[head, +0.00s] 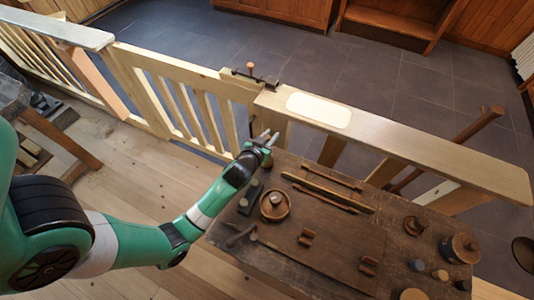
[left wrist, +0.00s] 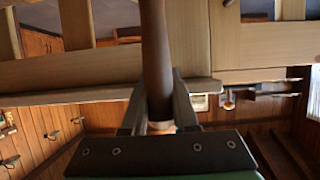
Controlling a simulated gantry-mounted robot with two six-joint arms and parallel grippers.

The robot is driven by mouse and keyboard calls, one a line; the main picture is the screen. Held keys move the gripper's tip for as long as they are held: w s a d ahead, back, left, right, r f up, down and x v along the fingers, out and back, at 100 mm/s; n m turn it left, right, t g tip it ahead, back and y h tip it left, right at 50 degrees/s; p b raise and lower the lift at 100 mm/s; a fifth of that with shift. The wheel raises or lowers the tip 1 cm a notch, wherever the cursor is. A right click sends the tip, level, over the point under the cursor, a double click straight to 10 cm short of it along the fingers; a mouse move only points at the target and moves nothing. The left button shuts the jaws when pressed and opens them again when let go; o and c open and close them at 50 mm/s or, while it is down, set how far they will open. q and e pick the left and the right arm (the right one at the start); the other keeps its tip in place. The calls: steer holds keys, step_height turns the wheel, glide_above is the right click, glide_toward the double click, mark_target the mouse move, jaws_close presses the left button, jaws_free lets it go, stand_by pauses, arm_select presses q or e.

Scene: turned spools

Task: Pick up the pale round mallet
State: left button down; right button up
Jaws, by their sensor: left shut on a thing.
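My left gripper (head: 270,139) is over the far left corner of the dark workbench, close to the pale railing. In the left wrist view its fingers (left wrist: 160,108) are shut on a smooth brown rod (left wrist: 156,55), which runs up out of the picture and has a pale end low between the fingers. I cannot tell whether this rod is part of the pale round mallet. In the head view it is hardly visible at the gripper. A pale round top (head: 412,294) shows at the bottom edge, partly cut off; I cannot tell what it belongs to. My right gripper is not in view.
The workbench (head: 330,238) carries a round wooden pot (head: 275,205), long thin tools (head: 330,193), small wooden pieces and several spools at the right. A pale railing (head: 400,140) with a gate (head: 185,95) runs behind it. The floor beyond is clear.

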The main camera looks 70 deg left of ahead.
arm_select(q)
step_height(320, 180, up, 10)
steer(key=p, duration=0.4)
steer(key=c, duration=1.3)
jaws_free()
jaws_close()
